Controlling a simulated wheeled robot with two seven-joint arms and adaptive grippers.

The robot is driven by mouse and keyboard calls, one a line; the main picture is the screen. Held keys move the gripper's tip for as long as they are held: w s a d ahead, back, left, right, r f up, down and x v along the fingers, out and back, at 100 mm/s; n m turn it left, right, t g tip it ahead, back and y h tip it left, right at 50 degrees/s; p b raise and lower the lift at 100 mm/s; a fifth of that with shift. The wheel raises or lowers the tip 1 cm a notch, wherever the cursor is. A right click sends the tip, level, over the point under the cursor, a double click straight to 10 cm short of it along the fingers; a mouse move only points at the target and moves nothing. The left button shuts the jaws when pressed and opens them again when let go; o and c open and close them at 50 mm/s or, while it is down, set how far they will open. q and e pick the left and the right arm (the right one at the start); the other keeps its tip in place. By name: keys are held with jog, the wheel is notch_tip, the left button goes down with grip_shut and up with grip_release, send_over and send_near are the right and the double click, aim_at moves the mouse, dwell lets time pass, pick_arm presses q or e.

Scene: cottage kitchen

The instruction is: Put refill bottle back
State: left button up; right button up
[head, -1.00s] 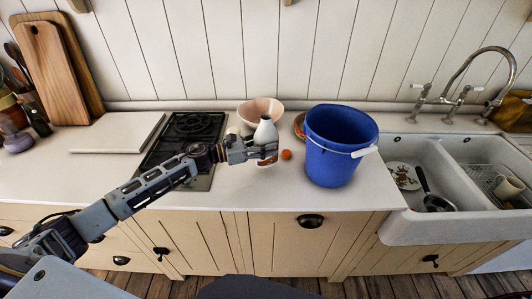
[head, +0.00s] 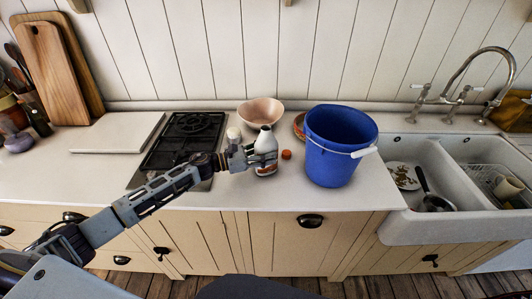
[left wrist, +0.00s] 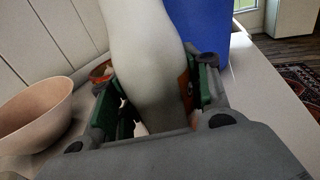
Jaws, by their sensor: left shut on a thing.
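The refill bottle (head: 267,145), white with an orange-and-dark label, stands upright at or just above the counter; contact with the counter is hard to tell. My left gripper (head: 254,158) is shut on it from the left. In the left wrist view the white bottle (left wrist: 150,60) fills the space between the green-padded fingers (left wrist: 155,105). My right gripper is not in view.
A blue bucket (head: 340,150) stands close on the right, left of the double sink (head: 400,215). A pink bowl (head: 260,112) is behind the bottle, and a small white container (head: 233,134) is beside it. A black hob (head: 180,145) lies to the left. The counter front is clear.

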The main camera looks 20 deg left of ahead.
pick_arm(q)
jog(key=shift+f, duration=0.1)
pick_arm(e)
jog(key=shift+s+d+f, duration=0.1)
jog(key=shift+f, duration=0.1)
pick_arm(q)
jog(key=o, duration=1)
jog(key=shift+o, duration=1.1)
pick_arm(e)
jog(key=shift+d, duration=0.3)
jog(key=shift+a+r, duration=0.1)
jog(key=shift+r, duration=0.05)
